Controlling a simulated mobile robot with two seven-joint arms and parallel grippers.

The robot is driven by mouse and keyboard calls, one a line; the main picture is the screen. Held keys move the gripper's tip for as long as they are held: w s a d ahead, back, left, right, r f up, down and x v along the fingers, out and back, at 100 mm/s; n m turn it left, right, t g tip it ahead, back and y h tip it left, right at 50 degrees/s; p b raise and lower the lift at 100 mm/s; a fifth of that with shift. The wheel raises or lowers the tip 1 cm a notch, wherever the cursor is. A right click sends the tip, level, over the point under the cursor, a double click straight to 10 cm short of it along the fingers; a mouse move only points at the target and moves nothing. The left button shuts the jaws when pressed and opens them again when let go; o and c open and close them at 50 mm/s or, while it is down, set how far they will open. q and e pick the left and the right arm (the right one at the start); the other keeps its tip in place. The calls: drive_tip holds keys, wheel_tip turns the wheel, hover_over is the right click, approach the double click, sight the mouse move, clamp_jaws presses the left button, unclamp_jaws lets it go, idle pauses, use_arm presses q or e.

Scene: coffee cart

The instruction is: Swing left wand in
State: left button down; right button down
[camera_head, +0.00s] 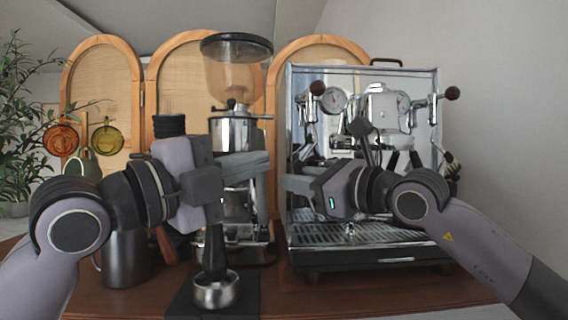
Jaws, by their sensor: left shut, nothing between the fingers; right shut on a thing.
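The espresso machine (362,252) stands at the right of the cart. Its left wand (304,138) hangs at the machine's left front, below a dark round knob (317,88). My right gripper (288,184) reaches in from the right, fingers pointing left, and is shut on the lower part of the left wand. The fingers hide the wand's tip and the exact grip. My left gripper (262,165) is shut and empty in front of the grinder, fingers pointing right, a little higher and to the left of the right gripper.
A grinder (238,65) with a clear hopper stands behind my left gripper. A portafilter (216,290) rests on a dark mat (245,300) at the front. A metal pitcher (125,262) stands at the left. A second wand hangs at the machine's right side.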

drive_tip(key=shift+r, duration=0.1)
use_arm(q)
drive_tip(key=s+a+r+n+g+y, duration=0.1)
drive_tip(key=a+r+n+g+y, duration=0.2)
drive_tip(key=a, duration=0.1)
drive_tip(key=w+a+f+x, duration=0.1)
drive_tip(key=x, duration=1.1)
drive_tip(key=shift+w+f+g, duration=0.15)
drive_tip(key=shift+w+g, duration=0.15)
drive_tip(key=shift+w, duration=0.2)
drive_tip(key=shift+d, duration=0.15)
